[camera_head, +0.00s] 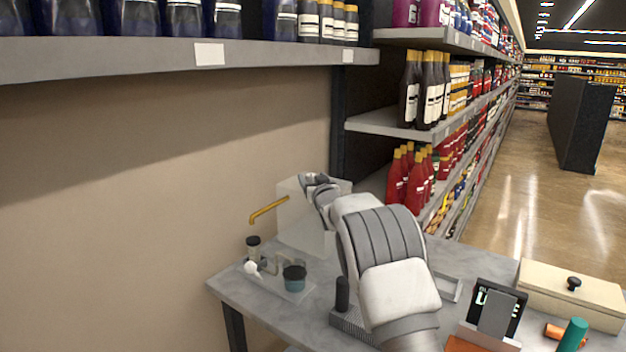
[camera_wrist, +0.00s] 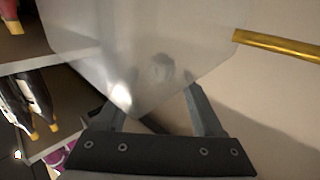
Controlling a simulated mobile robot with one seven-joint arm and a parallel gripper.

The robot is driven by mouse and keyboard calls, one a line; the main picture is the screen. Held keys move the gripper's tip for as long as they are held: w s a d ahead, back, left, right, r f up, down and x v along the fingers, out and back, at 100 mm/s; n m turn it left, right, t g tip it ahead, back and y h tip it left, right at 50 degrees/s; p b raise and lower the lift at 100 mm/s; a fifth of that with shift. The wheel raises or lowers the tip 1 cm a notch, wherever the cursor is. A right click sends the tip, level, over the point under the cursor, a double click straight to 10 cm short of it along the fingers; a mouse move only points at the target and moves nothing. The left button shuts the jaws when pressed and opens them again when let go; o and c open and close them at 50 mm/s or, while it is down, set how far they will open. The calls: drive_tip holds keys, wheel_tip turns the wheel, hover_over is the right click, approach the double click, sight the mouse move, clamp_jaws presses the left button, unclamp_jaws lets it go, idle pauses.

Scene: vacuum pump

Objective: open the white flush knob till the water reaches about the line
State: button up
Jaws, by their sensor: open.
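A pale translucent tank (camera_head: 306,215) stands at the back of the grey table, with a brass-yellow pipe (camera_head: 268,210) sticking out to its left. A small white knob (camera_head: 251,267), which looks like the flush knob, sits at the left on a clear base (camera_head: 270,285). My gripper (camera_wrist: 158,92) is open, its two fingers apart, at the translucent tank wall (camera_wrist: 100,50); whether they touch it I cannot tell. In the head view my arm reaches over the tank's upper right and hides part of it. A blurred round grey shape shows on the wall. No water line is readable.
A black-handled brush (camera_head: 342,294), a dark sign (camera_head: 498,308) and a beige box (camera_head: 571,293) are on the table. A long shelf (camera_head: 180,58) overhangs; stocked shelves stand behind right.

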clamp_jaws()
idle(0.3)
